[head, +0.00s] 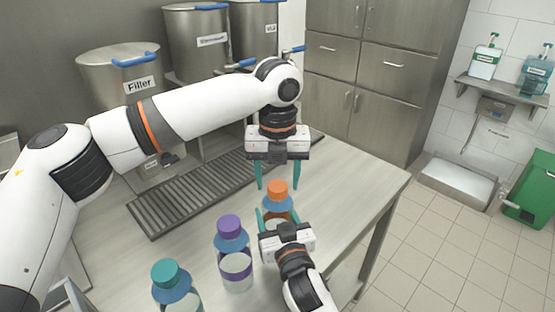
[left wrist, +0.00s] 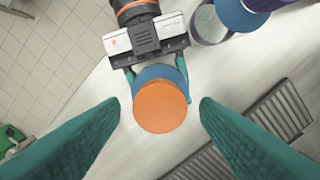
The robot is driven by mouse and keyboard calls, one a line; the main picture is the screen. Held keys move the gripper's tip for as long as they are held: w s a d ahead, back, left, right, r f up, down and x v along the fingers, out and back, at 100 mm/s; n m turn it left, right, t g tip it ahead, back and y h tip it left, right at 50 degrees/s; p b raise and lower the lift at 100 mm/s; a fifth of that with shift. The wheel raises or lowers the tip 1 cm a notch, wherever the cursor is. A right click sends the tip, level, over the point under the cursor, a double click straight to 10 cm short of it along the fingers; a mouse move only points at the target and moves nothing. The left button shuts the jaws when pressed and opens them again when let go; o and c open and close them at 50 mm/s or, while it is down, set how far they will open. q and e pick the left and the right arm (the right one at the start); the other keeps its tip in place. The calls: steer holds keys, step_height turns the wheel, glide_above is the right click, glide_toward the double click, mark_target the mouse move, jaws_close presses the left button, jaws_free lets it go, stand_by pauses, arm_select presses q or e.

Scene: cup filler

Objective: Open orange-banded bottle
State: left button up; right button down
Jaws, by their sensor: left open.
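The orange-banded bottle (head: 275,204) stands upright on the table with its orange cap (head: 277,189) on. In the left wrist view the cap (left wrist: 160,106) is seen from above, midway between my left fingers. My left gripper (head: 277,186) points down over the bottle, open, with a finger on either side of the cap and gaps between. My right gripper (head: 278,217) reaches in from the front, its fingers against both sides of the bottle below the cap; it also shows in the left wrist view (left wrist: 158,72). The bottle's lower part is hidden behind it.
A purple-capped bottle (head: 234,262) and a teal-capped bottle (head: 172,285) stand on the table to the left. A drain grate (head: 200,195) and steel filler tanks (head: 118,75) lie behind. The table (head: 345,190) is clear to the right.

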arm_select(q)
steer(key=shift+f, duration=0.55)
steer(key=c, duration=1)
